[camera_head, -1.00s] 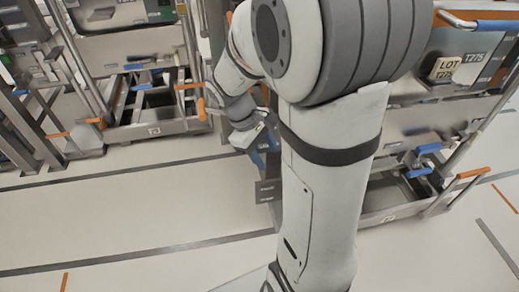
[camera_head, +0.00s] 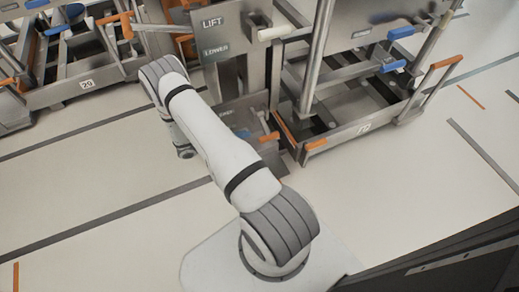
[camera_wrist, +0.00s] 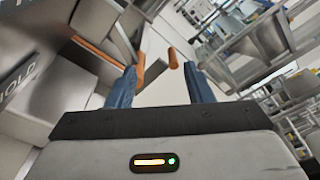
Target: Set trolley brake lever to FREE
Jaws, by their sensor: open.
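My gripper (camera_wrist: 164,74) is open in the wrist view, its two blue fingers apart with nothing between them. Left of it is a grey panel marked HOLD (camera_wrist: 18,88). An orange grip (camera_wrist: 140,70) stands just past the left finger, and a second orange piece (camera_wrist: 173,58) shows beyond the gap. In the head view, a low panel (camera_head: 240,115) with small lettering has an orange grip (camera_head: 270,137) beside it. I cannot tell surely which grip is the brake lever, or its setting. The gripper is not clear in the head view.
A trolley (camera_head: 345,135) with orange handles and blue levers (camera_head: 389,65) stands right of the panel. A LIFT/LOWER panel (camera_head: 215,35) with a cream-handled lever (camera_head: 275,32) rises above. Another trolley (camera_head: 75,90) stands at far left. The floor (camera_head: 90,200) at lower left is clear.

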